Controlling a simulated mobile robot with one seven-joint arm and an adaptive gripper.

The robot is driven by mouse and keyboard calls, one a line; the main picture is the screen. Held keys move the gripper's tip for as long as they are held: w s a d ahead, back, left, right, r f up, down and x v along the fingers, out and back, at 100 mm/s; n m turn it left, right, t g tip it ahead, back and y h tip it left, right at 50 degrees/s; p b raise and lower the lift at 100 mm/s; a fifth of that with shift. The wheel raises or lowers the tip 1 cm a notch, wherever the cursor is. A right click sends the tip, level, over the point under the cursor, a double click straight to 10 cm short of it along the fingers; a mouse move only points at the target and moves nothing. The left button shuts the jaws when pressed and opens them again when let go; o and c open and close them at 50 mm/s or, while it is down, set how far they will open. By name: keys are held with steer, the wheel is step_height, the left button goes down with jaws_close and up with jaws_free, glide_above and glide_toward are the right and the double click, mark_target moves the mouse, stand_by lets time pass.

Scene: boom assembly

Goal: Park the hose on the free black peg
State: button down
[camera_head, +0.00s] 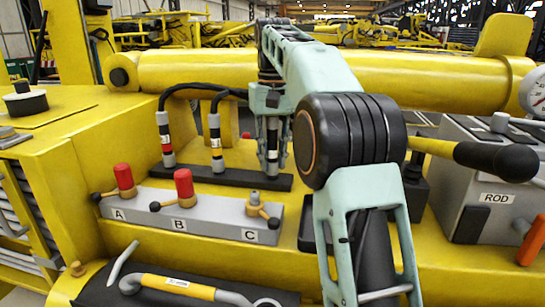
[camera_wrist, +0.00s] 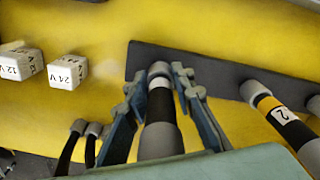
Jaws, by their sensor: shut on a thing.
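My gripper (camera_head: 272,165) is shut on a hose (camera_head: 272,139) with a grey end and a dark banded body. It holds the hose roughly upright over the right end of a black peg strip (camera_head: 235,178). In the wrist view, the hose (camera_wrist: 160,107) lies between the two fingers (camera_wrist: 158,85), its grey tip over the strip (camera_wrist: 218,80). No bare peg shows; one under the tip would be hidden, and I cannot tell whether the hose is seated. Two other hoses stand on the strip, one with a red band (camera_head: 165,138) and one beside it (camera_head: 215,138).
A grey valve block (camera_head: 215,215) with levers A, B and C lies in front of the strip. A thick yellow cylinder (camera_head: 200,72) runs behind. A grey ROD box (camera_head: 485,165) is at right. Two white cubes (camera_wrist: 66,72) show in the wrist view.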

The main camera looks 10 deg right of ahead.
steer(key=shift+f, duration=0.2)
steer(key=c, duration=1.6)
jaws_free()
